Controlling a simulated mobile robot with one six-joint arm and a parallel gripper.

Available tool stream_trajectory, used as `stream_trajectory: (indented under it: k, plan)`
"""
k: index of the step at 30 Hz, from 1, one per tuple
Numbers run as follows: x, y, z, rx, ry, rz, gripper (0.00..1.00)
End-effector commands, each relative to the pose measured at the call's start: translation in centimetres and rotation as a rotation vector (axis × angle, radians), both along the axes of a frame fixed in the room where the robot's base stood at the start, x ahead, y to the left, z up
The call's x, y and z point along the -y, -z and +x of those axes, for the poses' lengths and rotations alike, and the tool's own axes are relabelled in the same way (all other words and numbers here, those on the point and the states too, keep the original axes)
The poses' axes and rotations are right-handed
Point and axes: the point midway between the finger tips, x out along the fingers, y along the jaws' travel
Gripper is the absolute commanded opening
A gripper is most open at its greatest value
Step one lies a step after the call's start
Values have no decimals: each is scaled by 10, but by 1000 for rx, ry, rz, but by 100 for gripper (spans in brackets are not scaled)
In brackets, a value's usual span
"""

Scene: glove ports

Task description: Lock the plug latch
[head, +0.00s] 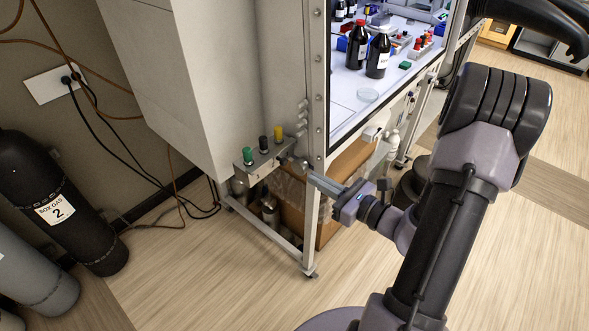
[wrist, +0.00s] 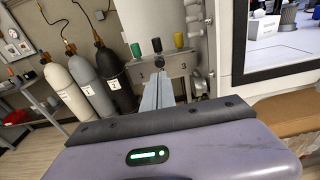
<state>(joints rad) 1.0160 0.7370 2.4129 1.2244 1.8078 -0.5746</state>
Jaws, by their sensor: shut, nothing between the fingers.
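A grey metal valve box (head: 258,172) with green, black and yellow knobs on top is mounted low at the cabinet's left side. It also shows in the wrist view (wrist: 143,76). A small dark round fitting (wrist: 159,62) shows on its front face, straight beyond my fingertips; I cannot tell for sure whether this is the plug latch.
The cabinet's frame post (head: 312,215) stands close beside my fingers. A glass-fronted chamber (head: 365,95) with bottles is above right. Gas cylinders (head: 62,205) stand at the left. Black cables (head: 110,150) hang on the wall. The floor in front is clear.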

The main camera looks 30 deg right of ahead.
Motion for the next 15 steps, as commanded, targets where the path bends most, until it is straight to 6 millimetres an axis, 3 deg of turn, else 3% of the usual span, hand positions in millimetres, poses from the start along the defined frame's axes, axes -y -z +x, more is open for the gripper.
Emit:
stream_trajectory:
  k: [9, 15]
  plan:
    - [-22, 6, 58, 1, -4, 0, 0]
    - [-26, 6, 73, 0, -2, 0, 0]
